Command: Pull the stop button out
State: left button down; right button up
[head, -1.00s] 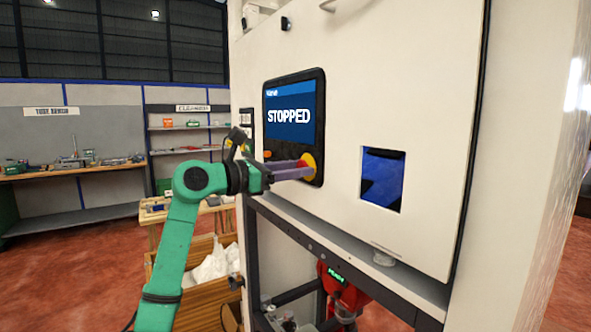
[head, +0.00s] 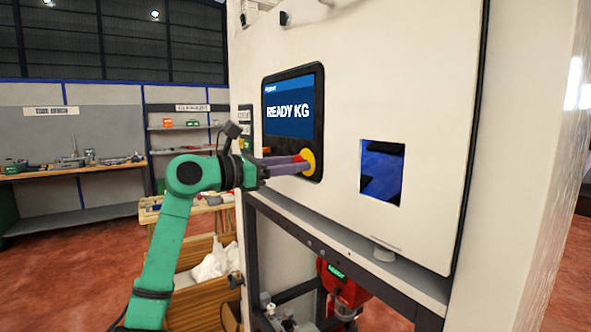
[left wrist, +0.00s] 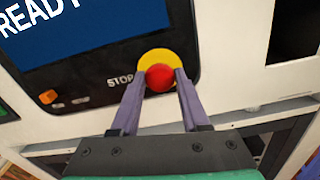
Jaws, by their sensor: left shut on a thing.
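The red stop button (left wrist: 159,77) sits on a yellow disc (left wrist: 173,58) at the lower right of the black control panel. The word STOP is printed beside it in the left wrist view. My left gripper (left wrist: 154,75) is shut on the button, with one purple finger on each side of it. In the head view my left gripper (head: 300,163) reaches the yellow disc (head: 309,158) from the left, and the red button (head: 300,158) shows only in part between the fingers. My right gripper is not in view.
The panel is on a tall white cabinet (head: 420,100) with a dark window opening (head: 382,173) to the right. An orange button (left wrist: 48,97) is at the panel's lower left. Below are a dark frame and a red device (head: 342,288). A wooden crate (head: 205,300) stands lower left.

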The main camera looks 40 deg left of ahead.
pick_arm(q)
jog(key=shift+c, duration=2.2)
grip_release()
jog(key=shift+s, duration=0.1)
jog(key=shift+o, duration=0.2)
jog(key=shift+s, duration=0.15)
jog(key=shift+s+a, duration=0.1)
jog(key=b+v, duration=0.7)
jog(key=v, duration=0.7)
jog(key=shift+s, duration=0.25)
